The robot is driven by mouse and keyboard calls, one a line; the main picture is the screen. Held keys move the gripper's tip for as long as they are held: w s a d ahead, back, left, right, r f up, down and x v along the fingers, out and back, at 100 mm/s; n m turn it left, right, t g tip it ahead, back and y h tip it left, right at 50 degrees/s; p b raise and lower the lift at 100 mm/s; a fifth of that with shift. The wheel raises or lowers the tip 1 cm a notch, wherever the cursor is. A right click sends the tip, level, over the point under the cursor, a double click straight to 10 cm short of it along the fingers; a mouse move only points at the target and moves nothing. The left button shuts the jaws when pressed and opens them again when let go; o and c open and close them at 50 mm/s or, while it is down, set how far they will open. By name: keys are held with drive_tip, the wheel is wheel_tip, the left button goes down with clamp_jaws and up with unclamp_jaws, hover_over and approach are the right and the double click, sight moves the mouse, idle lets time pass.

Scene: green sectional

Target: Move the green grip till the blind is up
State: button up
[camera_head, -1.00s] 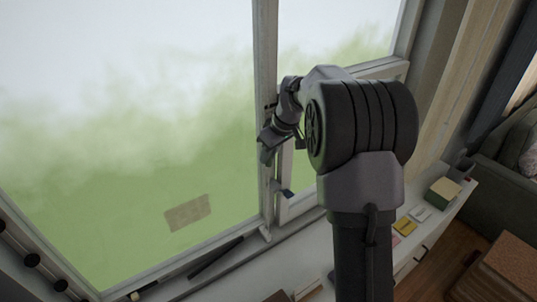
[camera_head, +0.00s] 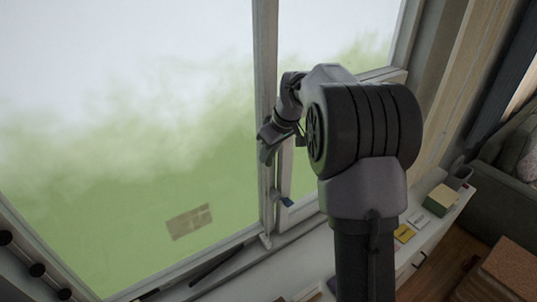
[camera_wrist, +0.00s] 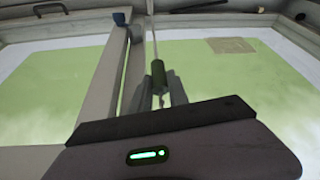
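The green grip (camera_wrist: 158,75) is a small dark green cylinder on a thin pale cord in the wrist view. My gripper (camera_wrist: 160,82) has its grey fingers on both sides of it, and the fingertips look closed against it. No blind fabric shows over the visible glass (camera_head: 130,120). The top of the window is out of view.
A white window post (camera_head: 265,100) stands right beside my gripper. A blue-ended handle (camera_head: 287,202) is low on the frame. A white shelf (camera_head: 310,255) runs below the window, with small boxes and a green-sided box (camera_head: 440,198) at right. A sofa (camera_head: 510,165) is farther right.

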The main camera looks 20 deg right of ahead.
drive_tip(key=o, duration=0.4)
drive_tip(key=shift+r, duration=0.15)
drive_tip(key=v, duration=1.7)
drive_tip(key=shift+s+r, duration=0.1)
drive_tip(key=shift+r, duration=0.05)
